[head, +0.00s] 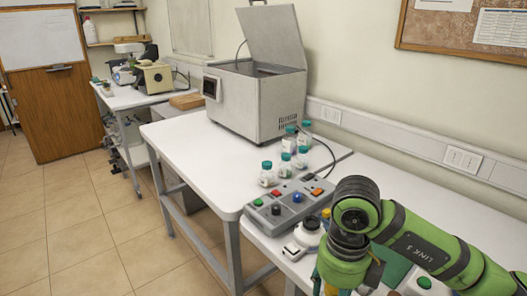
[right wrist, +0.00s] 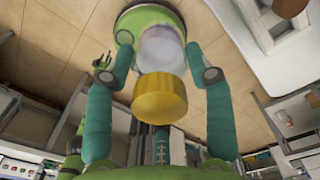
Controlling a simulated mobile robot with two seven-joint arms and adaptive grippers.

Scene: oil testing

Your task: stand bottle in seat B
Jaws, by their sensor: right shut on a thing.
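In the right wrist view my right gripper (right wrist: 160,62) is shut on a bottle with a wide yellow cap (right wrist: 160,98) and a pale, translucent body (right wrist: 162,52). Its teal fingers press the bottle from both sides. In the head view my right gripper (head: 345,270) is at the bottom, below my green arm; the bottle is hidden there. A small green jaw-like shape at the left of the right wrist view may be my left gripper (right wrist: 103,63); it is too small to read. I cannot pick out seat B in either view.
Several teal-capped bottles (head: 267,176) stand before a grey bath with an open lid (head: 256,98). A grey control box with coloured buttons (head: 290,207) and a white device (head: 304,237) lie close to my right arm. The white table's front left (head: 190,150) is clear.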

